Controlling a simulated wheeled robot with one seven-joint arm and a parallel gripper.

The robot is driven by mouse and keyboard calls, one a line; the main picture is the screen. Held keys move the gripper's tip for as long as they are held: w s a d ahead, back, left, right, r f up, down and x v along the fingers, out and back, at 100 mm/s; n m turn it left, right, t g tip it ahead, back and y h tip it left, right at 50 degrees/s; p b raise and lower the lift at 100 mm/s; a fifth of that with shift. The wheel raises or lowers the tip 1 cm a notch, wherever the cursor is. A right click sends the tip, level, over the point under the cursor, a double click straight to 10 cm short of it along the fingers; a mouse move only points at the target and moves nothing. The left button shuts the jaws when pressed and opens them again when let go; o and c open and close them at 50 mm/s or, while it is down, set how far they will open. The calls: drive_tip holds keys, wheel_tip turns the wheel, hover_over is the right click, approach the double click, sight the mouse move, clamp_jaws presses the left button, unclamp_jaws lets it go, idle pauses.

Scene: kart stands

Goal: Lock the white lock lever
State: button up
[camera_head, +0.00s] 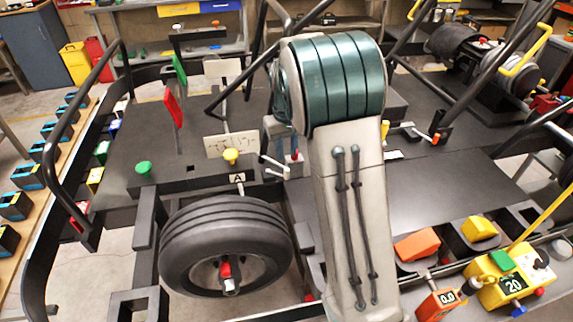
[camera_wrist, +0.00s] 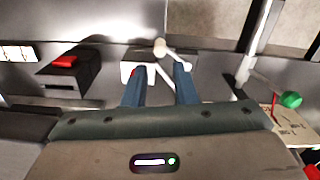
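The white lever (camera_head: 274,163) sits beside a small upright mount with a red part, left of my arm in the head view. In the wrist view the white lever (camera_wrist: 160,48) has a round knob at its end, and its thin rod runs down between my fingers. My gripper (camera_wrist: 160,72) has two blue fingers held apart on either side of the rod, with a visible gap. I cannot tell whether either finger touches the lever. A white bracket (camera_wrist: 128,74) lies behind the left finger. My arm hides part of the lever's surroundings in the head view.
A black wheel (camera_head: 226,250) stands left of my arm. Black tubes (camera_head: 60,140) rise at the left. An orange block (camera_head: 417,245) and a yellow device (camera_head: 505,285) are at the right.

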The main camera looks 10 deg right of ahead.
sight(287, 169)
wheel_tip(287, 169, down, 6)
drive_tip(key=shift+f, duration=0.2)
drive_tip(key=shift+c, duration=0.4)
clamp_jaws()
